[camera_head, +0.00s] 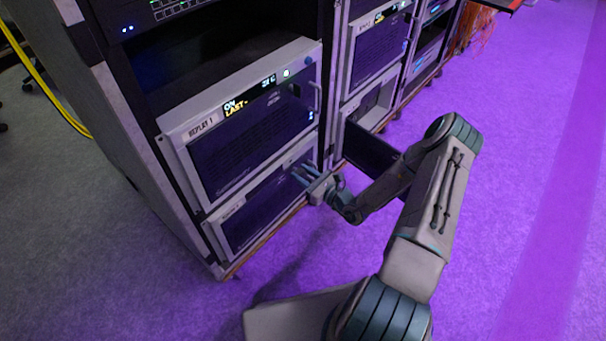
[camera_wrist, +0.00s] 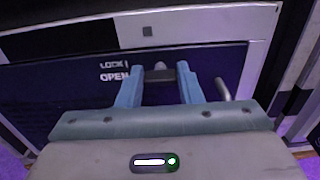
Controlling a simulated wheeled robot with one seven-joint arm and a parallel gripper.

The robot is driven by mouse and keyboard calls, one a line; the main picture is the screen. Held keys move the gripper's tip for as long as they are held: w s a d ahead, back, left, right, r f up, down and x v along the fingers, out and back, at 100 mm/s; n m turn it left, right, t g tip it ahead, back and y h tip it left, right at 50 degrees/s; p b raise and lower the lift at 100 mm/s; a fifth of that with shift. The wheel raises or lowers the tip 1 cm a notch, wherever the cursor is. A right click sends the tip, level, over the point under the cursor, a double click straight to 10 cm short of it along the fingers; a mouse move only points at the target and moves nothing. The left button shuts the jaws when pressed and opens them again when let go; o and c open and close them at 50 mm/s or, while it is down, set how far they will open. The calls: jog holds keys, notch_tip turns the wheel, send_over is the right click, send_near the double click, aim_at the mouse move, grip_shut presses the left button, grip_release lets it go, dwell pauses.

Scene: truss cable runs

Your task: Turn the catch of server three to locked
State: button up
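My gripper (camera_head: 306,175) is at the right part of the front of the lower server (camera_head: 262,208) in the near rack. This server's name label is too small to read. In the wrist view, my gripper (camera_wrist: 160,70) has its two blue fingers apart, on either side of a small grey catch (camera_wrist: 158,74). I cannot tell whether either finger touches it. The white words LOCK and OPEN (camera_wrist: 114,70) are printed left of the catch, LOCK above OPEN. The fingers partly hide the catch, so its setting is unclear.
A curved grey handle (camera_wrist: 223,90) stands out just right of my fingers. A server labelled REPLAY 1 (camera_head: 245,120) sits above. To the right, a dark panel (camera_head: 372,150) sticks out from the neighbouring rack beside my arm. The purple-lit floor at the right is clear.

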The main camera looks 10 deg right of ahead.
jog(key=m+p, duration=0.3)
jog(key=shift+d+r+m, duration=0.1)
jog(key=shift+r+m, duration=0.05)
jog(key=shift+m, duration=0.25)
jog(key=m+p, duration=0.2)
jog(key=m, duration=0.2)
jog(key=shift+m, duration=0.3)
jog(key=m, duration=0.3)
jog(key=m+p, duration=0.1)
jog(key=m, duration=0.2)
jog(key=m+p, duration=0.1)
jog(key=m, duration=0.2)
jog(key=shift+w+d+f, duration=0.1)
jog(key=shift+f, duration=0.25)
jog(key=shift+m, duration=0.4)
jog(key=o, duration=1)
